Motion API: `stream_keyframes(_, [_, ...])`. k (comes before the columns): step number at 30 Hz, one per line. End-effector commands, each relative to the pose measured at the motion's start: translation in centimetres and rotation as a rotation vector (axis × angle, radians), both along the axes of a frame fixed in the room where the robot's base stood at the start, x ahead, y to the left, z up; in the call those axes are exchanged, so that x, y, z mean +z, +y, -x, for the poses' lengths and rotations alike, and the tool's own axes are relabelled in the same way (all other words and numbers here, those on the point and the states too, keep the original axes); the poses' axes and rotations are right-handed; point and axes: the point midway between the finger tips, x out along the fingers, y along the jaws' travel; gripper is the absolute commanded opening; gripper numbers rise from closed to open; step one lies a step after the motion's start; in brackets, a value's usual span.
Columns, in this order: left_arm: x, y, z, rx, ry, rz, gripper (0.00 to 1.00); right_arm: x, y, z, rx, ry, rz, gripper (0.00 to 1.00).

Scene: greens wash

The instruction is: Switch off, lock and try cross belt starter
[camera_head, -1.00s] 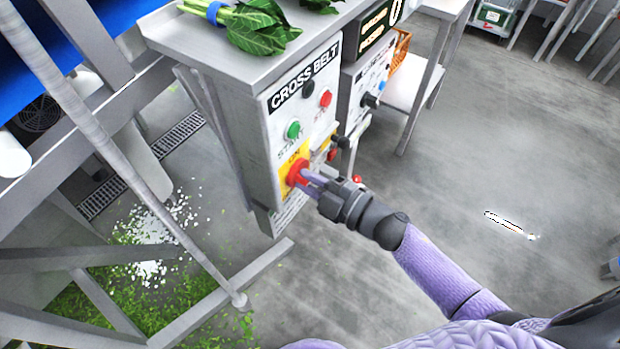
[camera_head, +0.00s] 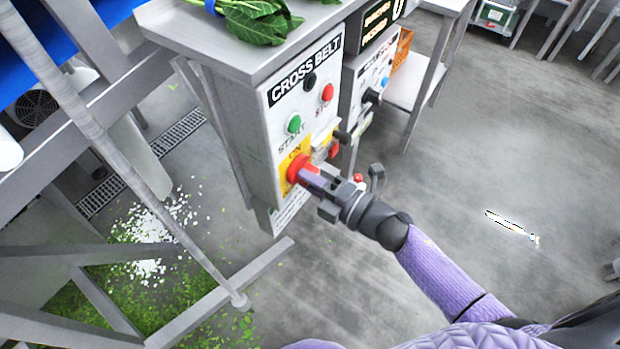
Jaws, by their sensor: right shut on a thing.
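The cross belt starter (camera_head: 286,112) is a grey box labelled CROSS BELT. It has a green START button (camera_head: 294,124), a red button (camera_head: 327,92) and a black knob (camera_head: 309,82). A red rotary switch handle (camera_head: 295,169) sits on a yellow plate (camera_head: 285,155) marked ON. My right gripper (camera_head: 311,174) is shut on the red handle from the right; its fingers hide part of the handle, so its exact angle is hard to tell. My left gripper is not in view.
Leafy greens (camera_head: 258,20) lie on the shelf above the starter. A second control box (camera_head: 366,85) stands just right. A metal frame (camera_head: 215,300) crosses the left. Shredded greens (camera_head: 150,300) litter the floor there. Open floor (camera_head: 480,160) lies right.

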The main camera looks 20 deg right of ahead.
Motion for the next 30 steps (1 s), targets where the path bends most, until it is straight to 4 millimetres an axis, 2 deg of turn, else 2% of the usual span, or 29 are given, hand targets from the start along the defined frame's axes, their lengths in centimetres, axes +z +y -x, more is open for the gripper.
stream_keyframes(13, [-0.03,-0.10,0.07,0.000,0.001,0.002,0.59,-0.15,-0.02,0.06,0.000,-0.003,0.010,0.00])
stream_keyframes(14, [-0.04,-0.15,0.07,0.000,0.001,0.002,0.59,-0.15,-0.03,0.05,0.000,-0.003,0.010,0.23])
stream_keyframes(18, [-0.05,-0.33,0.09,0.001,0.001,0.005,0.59,-0.12,-0.02,0.04,0.000,-0.003,0.009,0.53])
stream_keyframes(26, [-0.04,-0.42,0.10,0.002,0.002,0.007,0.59,-0.06,-0.02,0.03,0.000,-0.004,0.008,0.54])
stream_keyframes(30, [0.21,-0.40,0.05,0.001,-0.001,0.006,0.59,-0.05,-0.71,0.91,0.000,-0.001,0.008,0.54])
